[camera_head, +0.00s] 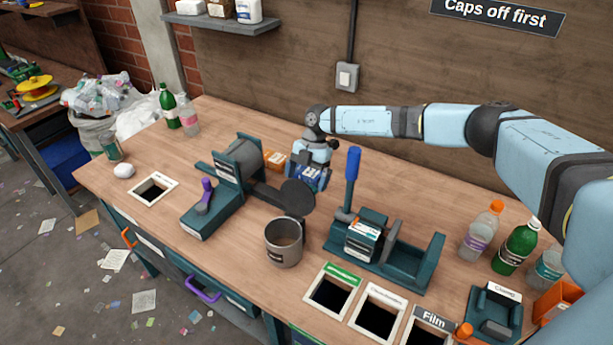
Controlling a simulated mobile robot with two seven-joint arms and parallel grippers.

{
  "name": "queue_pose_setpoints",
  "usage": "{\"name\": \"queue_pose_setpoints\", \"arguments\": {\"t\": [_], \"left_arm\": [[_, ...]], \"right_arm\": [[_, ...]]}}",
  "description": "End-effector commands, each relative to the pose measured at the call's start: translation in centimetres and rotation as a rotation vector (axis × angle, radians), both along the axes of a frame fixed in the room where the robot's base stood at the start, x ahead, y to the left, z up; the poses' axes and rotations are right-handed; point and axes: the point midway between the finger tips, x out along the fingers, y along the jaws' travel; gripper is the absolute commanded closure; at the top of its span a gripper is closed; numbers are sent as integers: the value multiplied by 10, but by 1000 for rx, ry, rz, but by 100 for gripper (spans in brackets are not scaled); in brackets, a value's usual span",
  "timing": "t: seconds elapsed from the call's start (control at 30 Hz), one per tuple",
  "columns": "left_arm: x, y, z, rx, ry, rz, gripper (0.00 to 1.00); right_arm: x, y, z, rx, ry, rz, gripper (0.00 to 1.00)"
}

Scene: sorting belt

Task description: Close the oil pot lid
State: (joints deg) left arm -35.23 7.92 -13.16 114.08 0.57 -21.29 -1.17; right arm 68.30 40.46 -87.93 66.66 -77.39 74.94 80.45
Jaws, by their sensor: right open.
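The oil pot (284,246) is a grey metal cylinder with a label, upright on the bench near the middle. Its mouth is open and its inside shows. The dark round lid (297,197) stands raised and tilted at the pot's back rim, off the mouth. My right gripper (308,180) is open, pointing down just behind the lid. Its fingertips are partly hidden by the lid, and I cannot tell whether they touch it. My left gripper is out of view.
A green machine with a grey drum (238,158) stands left of the pot. A green press with a blue handle (352,178) stands close on the right. Framed bench openings (333,291) lie in front. Several bottles (518,246) stand at the right.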

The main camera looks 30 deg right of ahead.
Motion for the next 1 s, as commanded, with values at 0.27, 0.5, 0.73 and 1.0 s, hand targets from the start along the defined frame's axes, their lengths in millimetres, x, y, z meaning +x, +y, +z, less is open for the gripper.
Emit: {"name": "queue_pose_setpoints", "arguments": {"t": [0.27, 0.5, 0.73, 1.0], "left_arm": [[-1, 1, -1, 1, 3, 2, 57], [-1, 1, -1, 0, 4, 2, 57], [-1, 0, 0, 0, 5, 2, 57], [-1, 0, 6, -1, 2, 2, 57]], "right_arm": [[-1, 1, -5, 0, 0, 0, 2], [-1, 2, -4, 0, -1, 0, 38], [0, 2, -3, -3, -4, -1, 55], [8, -1, 2, -52, -35, -2, 55]]}}
